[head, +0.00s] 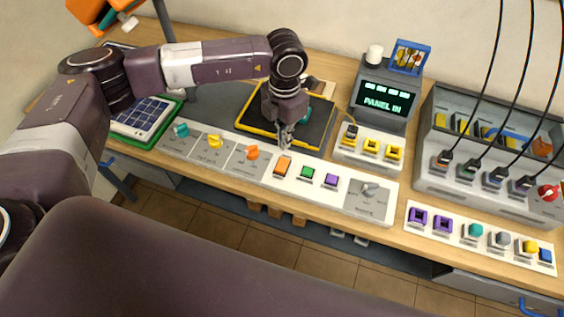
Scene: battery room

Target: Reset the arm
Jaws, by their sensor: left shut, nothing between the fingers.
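My left gripper (284,143) is shut and empty. It points down just above the long white control panel, close to the orange rocker switch (283,165). I cannot tell whether the fingertips touch the panel. My left arm reaches in from the left over the bench. The panel also holds a teal knob (181,130), a yellow knob (215,141), an orange knob (252,152), a green button (307,173), a purple button (331,181) and a grey rotary knob (370,190). My right gripper is not in view.
A black tray with a yellow rim (316,145) lies behind the gripper. A display unit (383,101) reads "PANEL IN". A grey rack with cables (471,188) and a second button strip (455,232) stand right. A solar panel (142,117) lies left.

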